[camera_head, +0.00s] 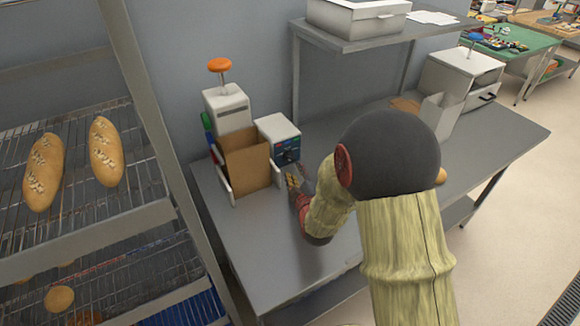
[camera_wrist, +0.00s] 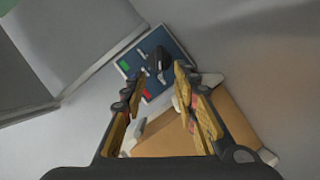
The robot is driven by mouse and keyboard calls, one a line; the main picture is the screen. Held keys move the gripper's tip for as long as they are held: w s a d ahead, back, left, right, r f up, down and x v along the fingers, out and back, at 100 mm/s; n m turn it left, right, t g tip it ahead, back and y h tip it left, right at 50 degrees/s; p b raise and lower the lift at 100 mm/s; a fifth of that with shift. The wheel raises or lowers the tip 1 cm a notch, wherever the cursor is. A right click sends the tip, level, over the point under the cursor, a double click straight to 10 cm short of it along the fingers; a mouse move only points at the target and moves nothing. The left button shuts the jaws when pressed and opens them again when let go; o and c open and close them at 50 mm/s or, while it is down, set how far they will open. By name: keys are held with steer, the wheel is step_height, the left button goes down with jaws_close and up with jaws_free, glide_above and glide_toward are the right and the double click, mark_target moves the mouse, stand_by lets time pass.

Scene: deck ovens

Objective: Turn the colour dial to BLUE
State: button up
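The colour dial is a dark knob (camera_wrist: 160,58) on a blue panel (camera_wrist: 150,45) with a green patch at one edge and a red patch at another. Small pale marks lie around the knob; I cannot tell surely which colour it points at. In the head view the panel (camera_head: 287,151) is on the front of a small white box (camera_head: 276,131) on the metal table. My gripper (camera_wrist: 158,82) is open and empty, its yellowish fingertips apart in front of the panel, not visibly touching the knob. In the head view my gripper (camera_head: 299,182) is partly hidden by my arm.
A brown cardboard piece (camera_head: 247,160) stands left of the box, below a white device with an orange knob (camera_head: 219,65). A bread rack (camera_head: 150,110) stands at left. A shelf (camera_head: 380,35) overhangs the table's back. The table's front left (camera_head: 260,250) is clear.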

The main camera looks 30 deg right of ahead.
mark_target(291, 161)
steer(key=shift+b+x, duration=0.95)
steer(key=shift+x, duration=2.95)
steer(key=shift+f, duration=0.1)
steer(key=shift+c, duration=1.2)
steer(key=shift+s, duration=0.1)
jaws_close()
